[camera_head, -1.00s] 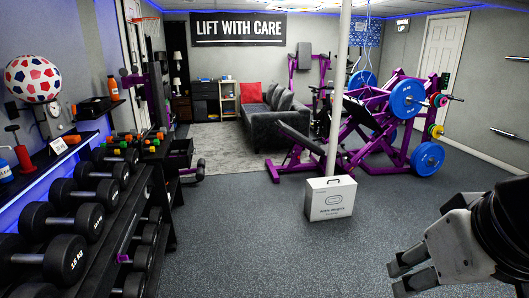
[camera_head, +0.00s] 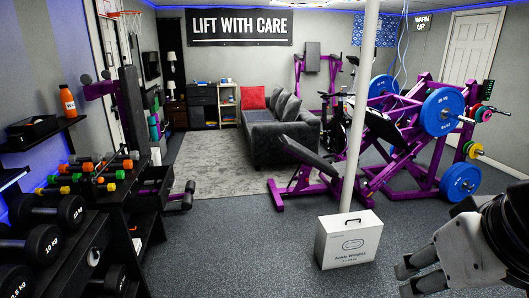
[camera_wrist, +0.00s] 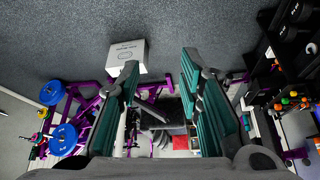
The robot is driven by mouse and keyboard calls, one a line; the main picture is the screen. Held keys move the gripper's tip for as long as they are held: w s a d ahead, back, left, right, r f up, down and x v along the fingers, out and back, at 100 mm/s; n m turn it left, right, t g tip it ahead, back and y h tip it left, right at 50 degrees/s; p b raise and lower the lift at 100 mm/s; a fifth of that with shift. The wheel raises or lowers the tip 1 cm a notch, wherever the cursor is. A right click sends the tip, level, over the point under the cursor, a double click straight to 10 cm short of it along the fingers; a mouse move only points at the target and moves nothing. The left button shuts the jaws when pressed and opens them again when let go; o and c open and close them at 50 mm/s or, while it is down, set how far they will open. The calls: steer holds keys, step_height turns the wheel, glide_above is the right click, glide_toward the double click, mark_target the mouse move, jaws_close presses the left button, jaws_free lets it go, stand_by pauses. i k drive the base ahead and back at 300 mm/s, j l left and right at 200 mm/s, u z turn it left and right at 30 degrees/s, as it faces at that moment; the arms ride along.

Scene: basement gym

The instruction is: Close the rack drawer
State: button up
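A black rack (camera_head: 85,235) runs along the left side in the head view. What looks like its drawer (camera_head: 155,188) juts out at the rack's far end, pulled open; its inside is hard to make out. My gripper (camera_head: 408,282) is at the lower right of the head view, far from the drawer and touching nothing. In the wrist view my gripper (camera_wrist: 160,64) has its two fingers spread with nothing between them. I cannot clearly make out the drawer in the wrist view.
Large dumbbells (camera_head: 40,245) and small coloured dumbbells (camera_head: 88,170) sit on the rack. A white box (camera_head: 348,240) stands by a pole (camera_head: 352,130). A purple leg-press machine (camera_head: 400,150) is at right. The floor (camera_head: 240,245) between rack and box is clear.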

mark_target(134, 203)
steer(key=i+l+u, duration=0.15)
steer(key=i+u, duration=0.25)
steer(key=i+l+u, duration=0.3)
steer(key=i+u, duration=0.15)
steer(key=i, duration=0.15)
steer(key=i+l+u, duration=0.4)
steer(key=i+u, duration=0.2)
steer(key=i, duration=0.55)
steer(key=i+j, duration=0.15)
steer(key=i, duration=0.2)
steer(key=i+j+u, duration=0.1)
steer(key=i, duration=0.3)
steer(key=j, duration=0.1)
